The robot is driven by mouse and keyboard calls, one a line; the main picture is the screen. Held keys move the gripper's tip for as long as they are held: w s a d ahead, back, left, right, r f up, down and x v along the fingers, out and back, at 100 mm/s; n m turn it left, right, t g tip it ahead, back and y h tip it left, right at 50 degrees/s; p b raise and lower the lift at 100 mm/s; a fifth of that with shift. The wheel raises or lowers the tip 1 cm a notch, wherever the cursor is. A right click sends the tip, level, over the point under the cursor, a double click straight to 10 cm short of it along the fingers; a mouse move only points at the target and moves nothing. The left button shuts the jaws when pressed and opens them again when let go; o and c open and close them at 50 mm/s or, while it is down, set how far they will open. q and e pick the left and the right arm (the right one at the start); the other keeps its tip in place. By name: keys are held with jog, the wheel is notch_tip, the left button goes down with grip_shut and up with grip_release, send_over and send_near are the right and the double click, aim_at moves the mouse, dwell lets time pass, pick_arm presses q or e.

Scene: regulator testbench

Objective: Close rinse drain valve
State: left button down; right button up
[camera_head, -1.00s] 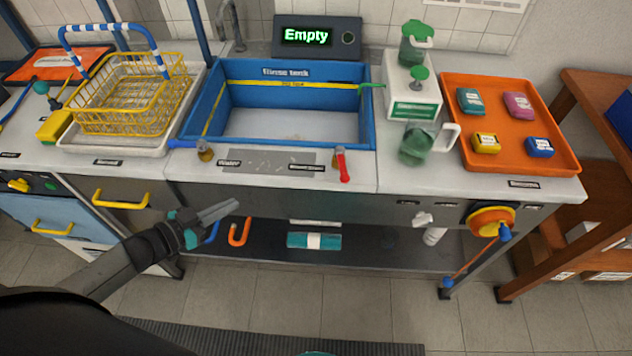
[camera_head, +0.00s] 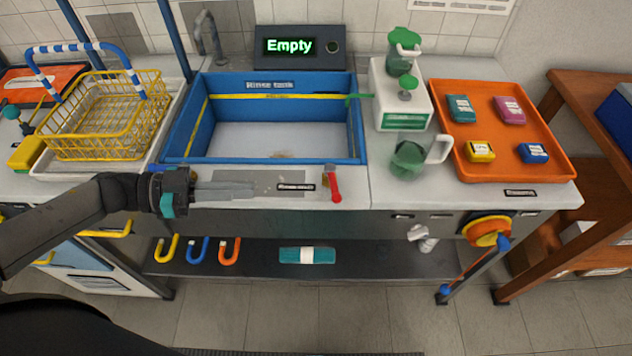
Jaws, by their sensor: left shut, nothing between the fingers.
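The blue rinse tank (camera_head: 285,155) is set in the counter, and the display (camera_head: 300,46) behind it reads "Empty". A red-handled valve (camera_head: 333,184) stands on the counter's front strip, beside a small dark label (camera_head: 295,187) too blurred to read surely. Its red handle points toward the front edge. My left gripper (camera_head: 254,190) is shut and empty, its fingers pointing right over the front strip, left of the red valve and apart from it. My right gripper is out of view.
A yellow wire basket (camera_head: 104,118) stands left of the tank. A white dispenser (camera_head: 399,98), a clear jug (camera_head: 407,160) and an orange tray (camera_head: 555,165) stand to the right. A white pipe fitting (camera_head: 424,238) and an orange-yellow wheel (camera_head: 487,230) are below the counter front.

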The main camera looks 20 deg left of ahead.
pick_arm(q)
jog(key=b, duration=0.1)
send_near(333, 184)
jog(key=x, duration=0.5)
jog(key=shift+s+d+f, duration=0.2)
jog(key=shift+d+f, duration=0.1)
jog(key=shift+f, duration=0.1)
jog(key=shift+w+d+f, duration=0.1)
jog(key=shift+w+d, duration=0.1)
jog(key=shift+d, duration=0.2)
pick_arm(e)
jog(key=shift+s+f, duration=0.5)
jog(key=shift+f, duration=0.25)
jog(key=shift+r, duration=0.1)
